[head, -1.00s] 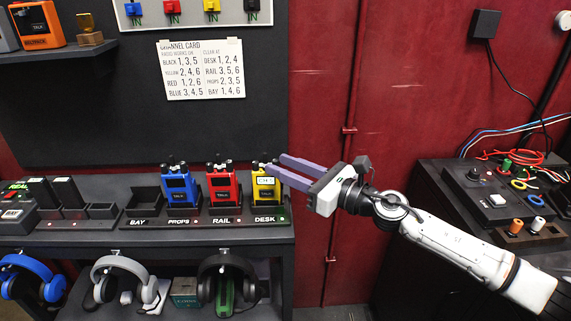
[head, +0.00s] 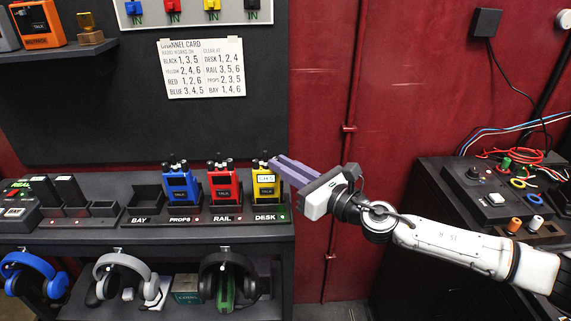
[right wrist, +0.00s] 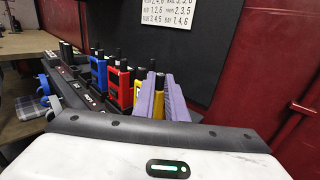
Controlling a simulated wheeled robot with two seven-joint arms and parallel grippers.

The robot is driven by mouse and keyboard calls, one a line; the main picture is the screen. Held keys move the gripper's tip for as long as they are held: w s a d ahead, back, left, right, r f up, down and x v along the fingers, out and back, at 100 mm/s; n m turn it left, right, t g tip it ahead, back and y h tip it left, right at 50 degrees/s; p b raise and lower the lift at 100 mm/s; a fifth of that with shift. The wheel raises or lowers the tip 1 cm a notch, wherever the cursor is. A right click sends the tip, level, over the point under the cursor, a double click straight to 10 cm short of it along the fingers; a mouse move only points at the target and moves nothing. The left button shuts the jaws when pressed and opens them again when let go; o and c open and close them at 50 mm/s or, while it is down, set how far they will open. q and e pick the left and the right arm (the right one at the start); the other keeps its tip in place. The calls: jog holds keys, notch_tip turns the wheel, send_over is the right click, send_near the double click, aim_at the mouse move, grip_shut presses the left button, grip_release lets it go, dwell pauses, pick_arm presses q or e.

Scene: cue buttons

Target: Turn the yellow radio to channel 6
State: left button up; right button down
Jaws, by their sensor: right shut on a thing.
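The yellow radio (head: 264,187) stands upright in the DESK slot of the black dock, at the right end of the row. Its small white screen shows a channel, but the digit is too small to read surely. My right gripper (head: 273,163) reaches in from the right, its purple fingers shut at the radio's top, on what seems to be its knob, which they hide. The right wrist view shows the fingers (right wrist: 160,100) over the yellow radio (right wrist: 147,107), a dark antenna rising beside them. My left gripper is not in view.
The red radio (head: 223,187) and blue radio (head: 181,188) stand close to the left; the BAY slot (head: 146,199) is empty. The channel card (head: 203,68) on the wall lists yellow 2, 4, 6 and desk 1, 2, 4. Headphones (head: 228,278) hang below the shelf.

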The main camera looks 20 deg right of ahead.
jog(key=shift+a+m+t+h, duration=0.15)
jog(key=shift+m+t+h, duration=0.2)
jog(key=shift+h, duration=0.35)
jog(key=c, duration=1.8)
grip_release()
jog(key=shift+o, duration=0.2)
jog(key=shift+s, duration=0.15)
jog(key=b+v, duration=0.2)
jog(key=v, duration=0.8)
jog(key=shift+b, duration=0.35)
